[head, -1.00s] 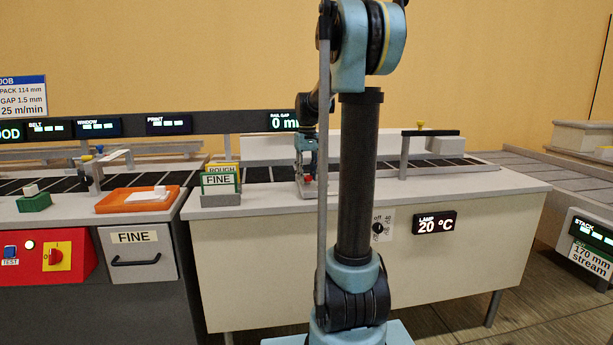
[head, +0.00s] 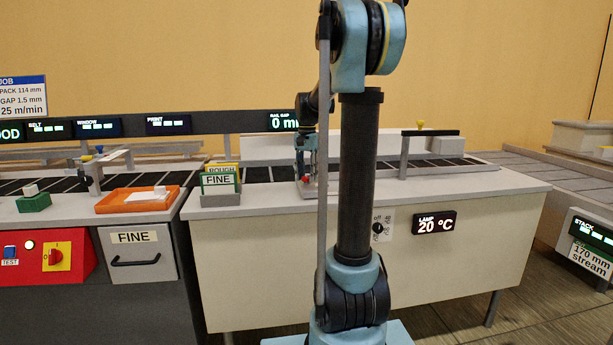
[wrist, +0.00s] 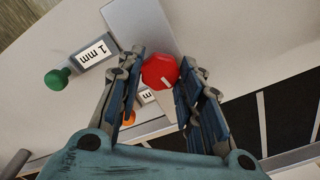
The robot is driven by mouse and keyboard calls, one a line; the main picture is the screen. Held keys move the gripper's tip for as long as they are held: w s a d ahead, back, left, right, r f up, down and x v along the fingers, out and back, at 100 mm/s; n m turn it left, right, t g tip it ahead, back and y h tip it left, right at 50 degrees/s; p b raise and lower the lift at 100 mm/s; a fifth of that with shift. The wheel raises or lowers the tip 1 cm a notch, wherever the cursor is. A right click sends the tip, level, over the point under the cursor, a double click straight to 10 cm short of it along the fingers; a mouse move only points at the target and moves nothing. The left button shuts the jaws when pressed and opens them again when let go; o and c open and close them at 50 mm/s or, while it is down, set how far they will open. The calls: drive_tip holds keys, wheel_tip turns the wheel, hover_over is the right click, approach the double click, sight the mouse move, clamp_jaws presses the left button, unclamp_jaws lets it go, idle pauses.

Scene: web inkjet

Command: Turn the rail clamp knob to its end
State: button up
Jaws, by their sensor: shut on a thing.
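The FINE card holder (head: 219,199) stands left of my gripper. The white bench top (head: 430,188) is clear at the right.

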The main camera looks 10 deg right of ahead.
sight(307, 176)
drive_tip(key=shift+m, duration=1.5)
drive_tip(key=shift+w, duration=0.1)
drive_tip(key=o, duration=1.1)
drive_tip(key=shift+r, duration=0.1)
wheel_tip(307, 176, up, 12)
drive_tip(key=shift+f, duration=0.15)
